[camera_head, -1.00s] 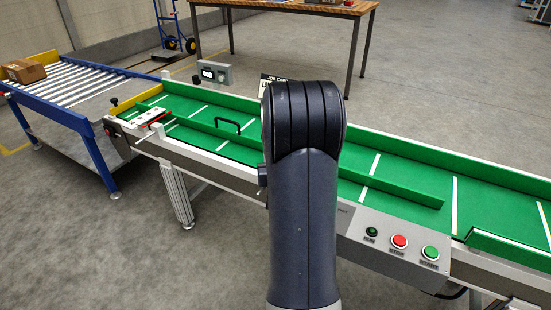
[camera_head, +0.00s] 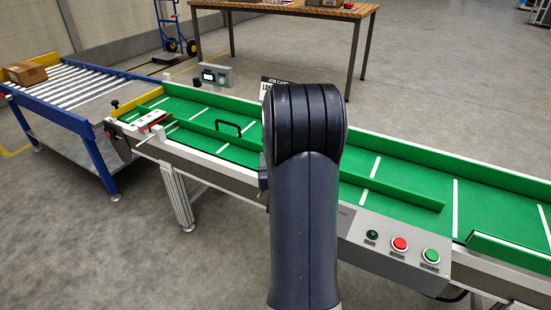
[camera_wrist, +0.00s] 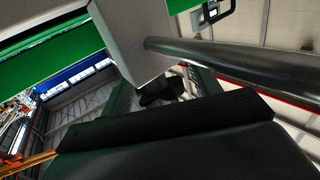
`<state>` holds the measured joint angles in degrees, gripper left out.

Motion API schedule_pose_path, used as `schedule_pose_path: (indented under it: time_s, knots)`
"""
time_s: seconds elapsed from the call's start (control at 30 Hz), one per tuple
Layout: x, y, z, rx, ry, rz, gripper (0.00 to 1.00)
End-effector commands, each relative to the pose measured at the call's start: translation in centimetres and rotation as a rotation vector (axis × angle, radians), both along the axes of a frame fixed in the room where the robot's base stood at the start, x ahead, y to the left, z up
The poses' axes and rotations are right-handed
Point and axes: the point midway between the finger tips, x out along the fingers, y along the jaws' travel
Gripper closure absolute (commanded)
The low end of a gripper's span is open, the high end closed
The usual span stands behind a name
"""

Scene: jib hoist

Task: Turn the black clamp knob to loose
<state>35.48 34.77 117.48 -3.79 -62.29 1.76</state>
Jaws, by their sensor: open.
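In the wrist view a black, lobed shape that looks like the clamp knob (camera_wrist: 158,93) sits beyond the dark bar of my gripper, below a pale grey block. My gripper (camera_wrist: 162,82) is open, with a dark finger on each side of this shape. I cannot tell whether the fingers touch it, or which way the knob is turned. In the head view my own arm hides the gripper and the part of the conveyor (camera_head: 395,180) behind it. A small black knob (camera_head: 115,104) also shows at the conveyor's far left end; I cannot tell whether it is the same one.
A thick dark rod (camera_wrist: 235,65) crosses close to my gripper in the wrist view. A control box (camera_head: 392,245) with red and green buttons is on the conveyor's near side. A roller table (camera_head: 75,85) with a carton (camera_head: 25,73) stands left. Floor in front is clear.

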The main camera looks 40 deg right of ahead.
Motion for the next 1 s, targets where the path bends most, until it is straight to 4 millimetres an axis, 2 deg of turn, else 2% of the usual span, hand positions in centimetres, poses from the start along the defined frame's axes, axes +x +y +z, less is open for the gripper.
schedule_pose_path:
  time_s: [0.53, 0.7, 1.0]
  knots:
    - [-7.7, 4.8, 0.0, 0.001, 0.001, -0.001, 0.41]
    - [-8.6, 5.4, 0.0, 0.0, 0.0, 0.0, 0.41]
    - [-8.8, 5.5, 0.0, 0.0, 0.0, 0.0, 0.41]
